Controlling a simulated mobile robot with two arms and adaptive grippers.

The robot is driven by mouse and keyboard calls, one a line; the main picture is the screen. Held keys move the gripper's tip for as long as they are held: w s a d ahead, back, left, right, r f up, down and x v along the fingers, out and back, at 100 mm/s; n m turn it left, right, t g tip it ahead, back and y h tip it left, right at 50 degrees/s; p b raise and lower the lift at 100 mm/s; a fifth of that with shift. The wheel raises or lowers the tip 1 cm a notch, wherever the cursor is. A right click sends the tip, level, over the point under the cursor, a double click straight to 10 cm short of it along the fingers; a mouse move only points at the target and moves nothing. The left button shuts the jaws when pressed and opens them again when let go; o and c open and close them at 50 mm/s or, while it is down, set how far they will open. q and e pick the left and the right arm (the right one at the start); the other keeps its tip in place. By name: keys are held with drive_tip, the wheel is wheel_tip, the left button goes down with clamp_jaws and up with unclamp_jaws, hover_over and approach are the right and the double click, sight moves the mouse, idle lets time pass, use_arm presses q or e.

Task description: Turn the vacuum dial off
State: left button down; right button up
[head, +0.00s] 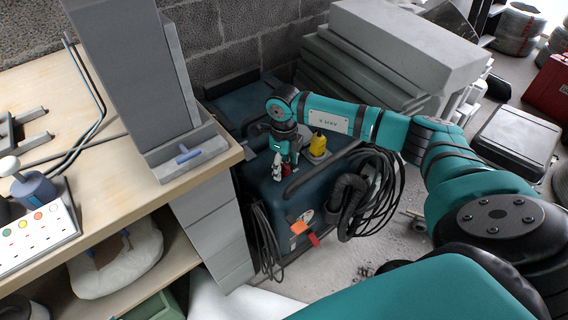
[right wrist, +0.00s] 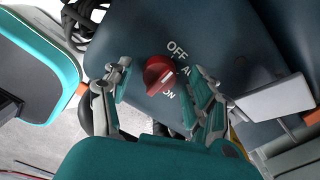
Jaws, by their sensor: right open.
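The vacuum (head: 262,215) is a dark blue-grey machine on the floor beside the workbench. Its red dial (right wrist: 158,74) shows in the right wrist view, with OFF printed above it, a partly hidden label starting with A to the right and ON below. I cannot tell for sure which label the dial points at. My right gripper (right wrist: 158,72) is open, with one finger on each side of the dial and gaps to it. In the head view the right gripper (head: 282,170) reaches down over the vacuum's top and largely hides the dial. My left gripper is not in view.
A yellow part (head: 318,143) stands on the vacuum next to my right gripper. A black hose (head: 347,196) and coiled cables (head: 385,195) hang on its right. The workbench (head: 125,185) is on the left; grey slabs (head: 400,45) are stacked behind.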

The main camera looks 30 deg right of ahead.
sight(284, 164)
wheel_tip(284, 164, up, 12)
idle(0.5)
idle(0.4)
